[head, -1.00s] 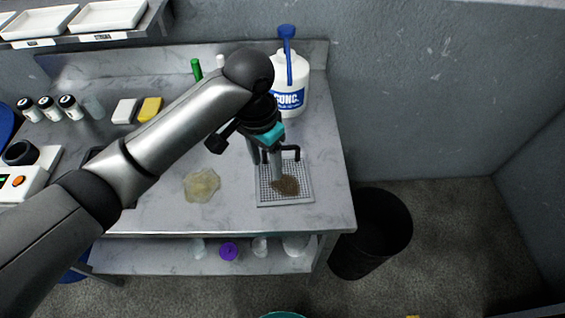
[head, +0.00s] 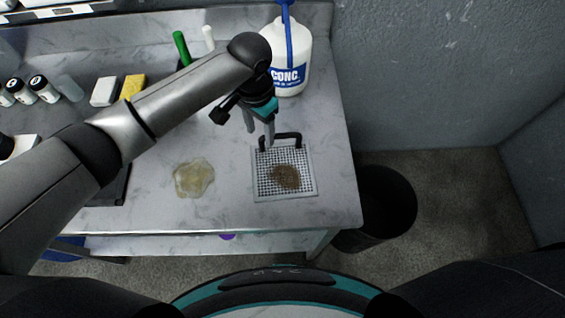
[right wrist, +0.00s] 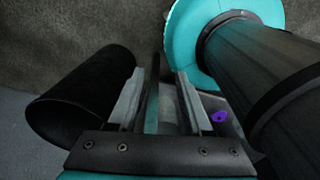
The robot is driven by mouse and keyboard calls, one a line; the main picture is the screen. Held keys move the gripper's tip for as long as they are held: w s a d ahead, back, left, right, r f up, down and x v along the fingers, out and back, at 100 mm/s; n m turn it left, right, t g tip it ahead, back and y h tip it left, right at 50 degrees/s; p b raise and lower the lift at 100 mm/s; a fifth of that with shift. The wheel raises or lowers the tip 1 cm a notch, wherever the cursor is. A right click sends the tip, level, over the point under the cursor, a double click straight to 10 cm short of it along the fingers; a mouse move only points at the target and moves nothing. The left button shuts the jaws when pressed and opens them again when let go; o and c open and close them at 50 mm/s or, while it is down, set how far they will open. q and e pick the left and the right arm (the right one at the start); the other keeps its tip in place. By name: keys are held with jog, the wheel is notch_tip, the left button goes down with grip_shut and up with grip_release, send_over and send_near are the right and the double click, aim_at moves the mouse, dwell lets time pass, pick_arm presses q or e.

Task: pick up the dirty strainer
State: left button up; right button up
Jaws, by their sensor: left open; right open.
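The dirty strainer (head: 302,187) is a square grey mesh with a dark raised handle along its back edge. A brown patch of dirt (head: 285,176) covers its middle. It lies flat near the right front of the grey marbled table. My left gripper (head: 260,138) points down at the back left of the strainer, by the left end of the handle. Its jaws are open; I cannot tell whether they touch the handle. My right gripper (right wrist: 156,105) is open and empty in the right wrist view, away from the strainer, which does not show there.
A yellowish spill (head: 194,179) lies left of the strainer. A white CONC. jug (head: 292,55) with a blue top stands behind it. A yellow sponge (head: 133,86) and a white block (head: 104,91) lie further left. A black bin (head: 384,205) stands right of the table.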

aim_at(261, 139)
pick_arm(q)
notch_tip(261, 139, down, 6)
jog(key=shift+r+b, duration=0.1)
jog(key=shift+b, duration=0.35)
grip_shut()
dwell(1.3)
